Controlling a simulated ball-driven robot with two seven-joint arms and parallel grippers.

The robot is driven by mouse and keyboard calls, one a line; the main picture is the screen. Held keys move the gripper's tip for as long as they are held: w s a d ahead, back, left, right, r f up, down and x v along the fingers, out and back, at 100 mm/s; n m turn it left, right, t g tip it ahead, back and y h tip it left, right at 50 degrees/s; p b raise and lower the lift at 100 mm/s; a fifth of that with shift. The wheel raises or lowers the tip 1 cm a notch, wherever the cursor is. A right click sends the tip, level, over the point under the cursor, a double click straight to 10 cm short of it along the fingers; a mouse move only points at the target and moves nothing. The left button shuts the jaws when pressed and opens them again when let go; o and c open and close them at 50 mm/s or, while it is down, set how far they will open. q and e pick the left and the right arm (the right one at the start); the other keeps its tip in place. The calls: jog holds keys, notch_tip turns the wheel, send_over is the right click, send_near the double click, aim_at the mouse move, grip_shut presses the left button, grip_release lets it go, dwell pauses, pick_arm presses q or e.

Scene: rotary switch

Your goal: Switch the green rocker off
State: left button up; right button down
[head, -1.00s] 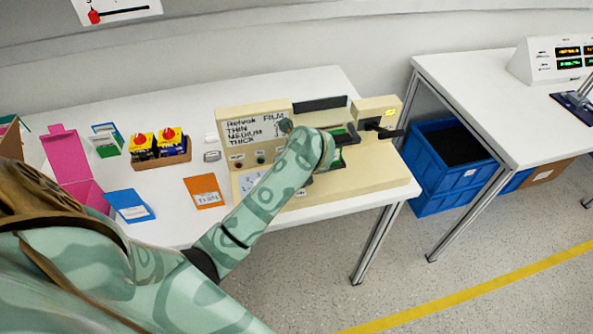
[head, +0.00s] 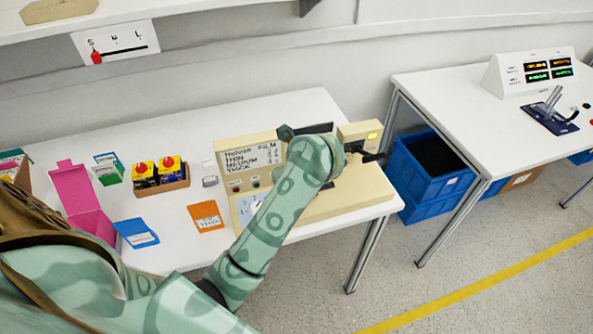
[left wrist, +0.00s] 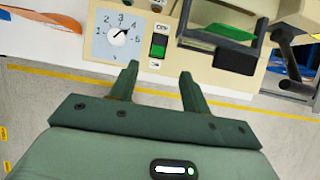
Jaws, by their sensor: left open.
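The green rocker (left wrist: 158,46) shows in the left wrist view as a small upright switch on the beige machine (left wrist: 92,72). A small label lies above it and another below it. A white-faced numbered dial (left wrist: 113,43) is just to its left. My left gripper (left wrist: 158,72) is open and empty, its two dark fingers apart, with the rocker between and beyond the fingertips in the picture. I cannot tell whether they touch the panel. In the head view, my left arm crosses in front of the beige machine (head: 345,205) and hides the rocker and the fingers. My right gripper is not seen.
A dark lever (head: 372,157) juts from the machine's right. Blue crates (head: 425,185) stand on the floor.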

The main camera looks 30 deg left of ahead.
pick_arm(q)
jog(key=p+v, duration=0.1)
jog(key=v, duration=0.2)
dwell(0.4)
